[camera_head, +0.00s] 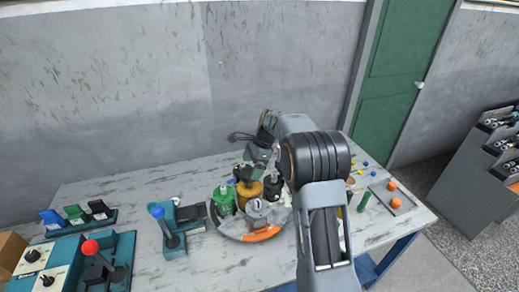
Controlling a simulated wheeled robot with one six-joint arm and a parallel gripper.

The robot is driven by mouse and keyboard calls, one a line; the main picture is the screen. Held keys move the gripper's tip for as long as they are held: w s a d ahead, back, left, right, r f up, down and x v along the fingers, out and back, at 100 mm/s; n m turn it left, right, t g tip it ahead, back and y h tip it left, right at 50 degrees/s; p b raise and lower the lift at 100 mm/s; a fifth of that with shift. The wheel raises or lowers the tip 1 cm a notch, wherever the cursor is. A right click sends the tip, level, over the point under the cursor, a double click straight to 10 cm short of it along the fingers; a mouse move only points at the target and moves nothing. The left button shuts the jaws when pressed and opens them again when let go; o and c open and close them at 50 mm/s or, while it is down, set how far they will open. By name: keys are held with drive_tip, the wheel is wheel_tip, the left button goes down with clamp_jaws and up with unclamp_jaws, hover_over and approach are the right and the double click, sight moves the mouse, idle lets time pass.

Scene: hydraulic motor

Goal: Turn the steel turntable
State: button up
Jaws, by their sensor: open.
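The steel turntable (226,226) is a round grey plate on the table, with an orange patch (262,235) on its front rim. On it stand a green part (223,199), a yellow part (249,190), a black part (272,187) and a light grey part (258,211). My gripper (246,172) is above the back of the turntable, pointing down, open, near the yellow part. It is small and dark here, and I cannot tell whether it touches anything. My arm hides the turntable's right side.
A teal lever unit with a blue knob (157,212) stands left of the turntable. A red-knobbed joystick box (91,248) is further left. Orange balls (391,186) lie on a tray at right, near a green cylinder (364,202). The wall is close behind the table (130,188).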

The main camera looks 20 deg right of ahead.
drive_tip(key=v, duration=1)
drive_tip(key=shift+d+r, duration=0.15)
drive_tip(key=shift+d, duration=0.05)
